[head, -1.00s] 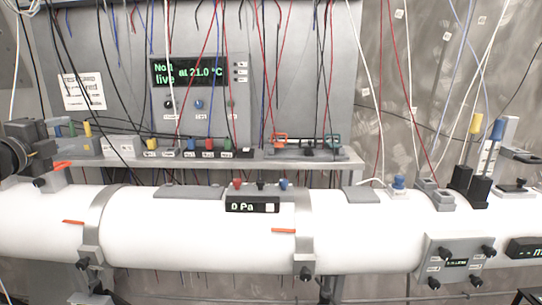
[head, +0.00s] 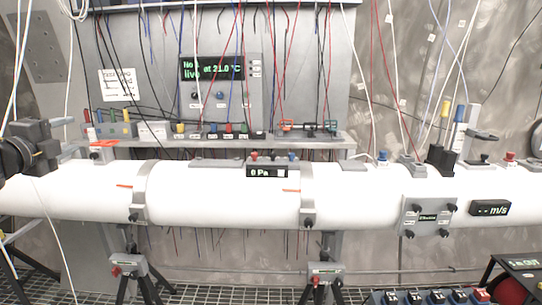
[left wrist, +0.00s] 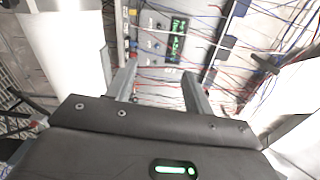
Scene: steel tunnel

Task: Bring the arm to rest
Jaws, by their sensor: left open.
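My left gripper (head: 76,136) is at the far left of the head view, its dark body at the picture edge and its grey fingers pointing right. It appears above the left end of the white tube. In the left wrist view the two fingers (left wrist: 163,82) stand wide apart with nothing between them. The white tube (left wrist: 68,60) shows there to the left and the display panel (left wrist: 175,42) beyond the fingers. My right gripper is in neither view.
The long white tube (head: 225,202) crosses the head view on clamps and stands. Behind it are a shelf (head: 320,141) with terminals and a panel (head: 215,95) with hanging wires. Loose cables hang near my left gripper. Switch boxes (head: 420,297) are low at the right.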

